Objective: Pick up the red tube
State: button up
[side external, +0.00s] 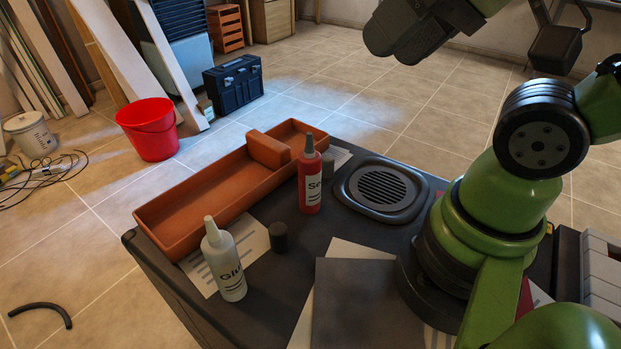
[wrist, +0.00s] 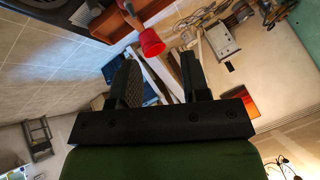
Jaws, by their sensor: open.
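The tray also shows at the top of the wrist view (wrist: 108,24).
A white glue bottle (side external: 225,266) stands upright left of the tube, with a small dark cap (side external: 278,237) between them. A round dark grille (side external: 382,188) is right of the tube. A red bucket (side external: 149,129) and a dark toolbox (side external: 233,84) are on the tiled floor.

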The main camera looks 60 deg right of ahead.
jog(key=o, duration=0.5)
jog(key=shift+o, duration=0.2)
jog(key=shift+w, duration=0.15)
jog(key=n+g+h, duration=0.2)
jog(key=n+g, duration=0.2)
jog(key=g, duration=0.3)
send_over(310, 156)
jog(key=f, duration=1)
jog(key=shift+w+d+f, duration=0.15)
jog(key=shift+d+f, duration=0.1)
jog(key=shift+d, duration=0.15)
notch_tip(310, 156, down, 4)
jog(key=shift+f, duration=0.15)
jog(key=shift+w+a+f, duration=0.1)
jog(key=shift+f, duration=2.75)
